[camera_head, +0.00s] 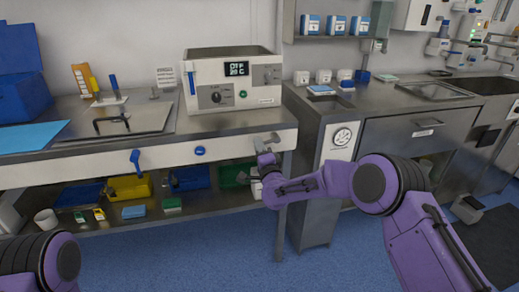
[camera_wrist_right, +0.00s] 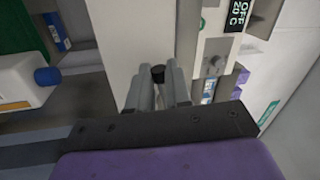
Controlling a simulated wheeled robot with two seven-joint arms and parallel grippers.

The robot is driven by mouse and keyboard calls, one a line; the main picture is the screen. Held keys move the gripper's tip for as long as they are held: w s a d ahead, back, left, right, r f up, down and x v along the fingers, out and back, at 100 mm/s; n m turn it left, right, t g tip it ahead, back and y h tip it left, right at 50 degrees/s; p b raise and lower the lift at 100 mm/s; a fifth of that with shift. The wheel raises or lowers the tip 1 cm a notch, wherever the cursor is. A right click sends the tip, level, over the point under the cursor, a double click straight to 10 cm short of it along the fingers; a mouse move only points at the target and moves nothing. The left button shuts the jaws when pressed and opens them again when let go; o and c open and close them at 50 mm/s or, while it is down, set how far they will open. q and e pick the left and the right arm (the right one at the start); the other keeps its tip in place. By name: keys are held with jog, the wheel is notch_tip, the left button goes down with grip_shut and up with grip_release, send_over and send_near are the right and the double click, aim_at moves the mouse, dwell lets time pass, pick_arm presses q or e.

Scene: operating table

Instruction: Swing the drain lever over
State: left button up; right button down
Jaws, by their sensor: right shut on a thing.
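My right gripper (camera_head: 266,143) is at the front panel of the counter, below and right of the water bath (camera_head: 233,92). In the right wrist view, its two grey fingers (camera_wrist_right: 158,88) are closed around a small dark-tipped part (camera_wrist_right: 158,73), which appears to be the drain lever. The fingers and wrist hide most of this part, so its angle cannot be told. The bath's display reads OFF and 20 C. My left arm shows only as a purple link at the bottom left; its gripper is out of view.
A blue lever (camera_head: 135,161) and a blue knob (camera_head: 200,151) sit on the front panel to the left. Below, a shelf holds a yellow bin (camera_head: 130,187), blue bins and a green bin (camera_head: 236,175). A steel cabinet (camera_head: 318,190) stands close on the right.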

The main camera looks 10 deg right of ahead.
jog(key=c, duration=1.1)
grip_release()
jog(key=shift+o, duration=0.2)
jog(key=shift+s, duration=0.1)
jog(key=v, duration=1)
jog(key=shift+s+b, duration=0.2)
jog(key=shift+b, duration=0.15)
